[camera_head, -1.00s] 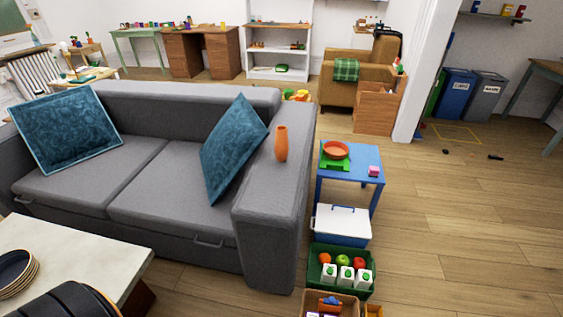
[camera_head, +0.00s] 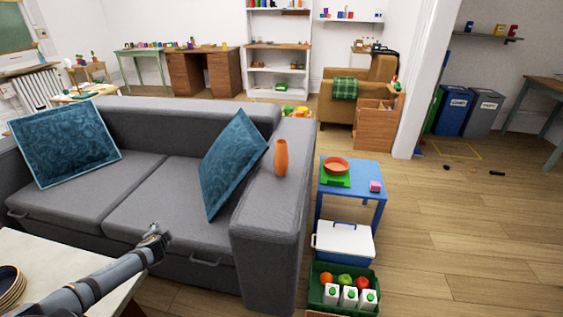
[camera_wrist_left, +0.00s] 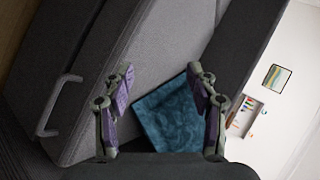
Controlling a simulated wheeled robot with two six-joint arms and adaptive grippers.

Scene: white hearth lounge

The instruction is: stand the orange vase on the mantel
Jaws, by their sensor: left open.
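The orange vase (camera_head: 281,158) stands upright on the right armrest of the grey sofa (camera_head: 264,205) in the head view. My left gripper (camera_head: 154,236) reaches in from the lower left, in front of the sofa seat and well to the left of the vase. In the left wrist view its fingers (camera_wrist_left: 160,100) are spread apart with nothing between them; a teal cushion (camera_wrist_left: 168,112) shows beyond. The vase is not visible in the wrist view. No mantel can be made out. My right gripper is not in view.
A blue side table (camera_head: 366,164) with an orange bowl (camera_head: 337,166) stands right of the armrest. A white-lidded cooler (camera_head: 343,241) and a green crate (camera_head: 318,294) stand below it. A pale table (camera_head: 30,246) is at lower left. The wooden floor at right is mostly open.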

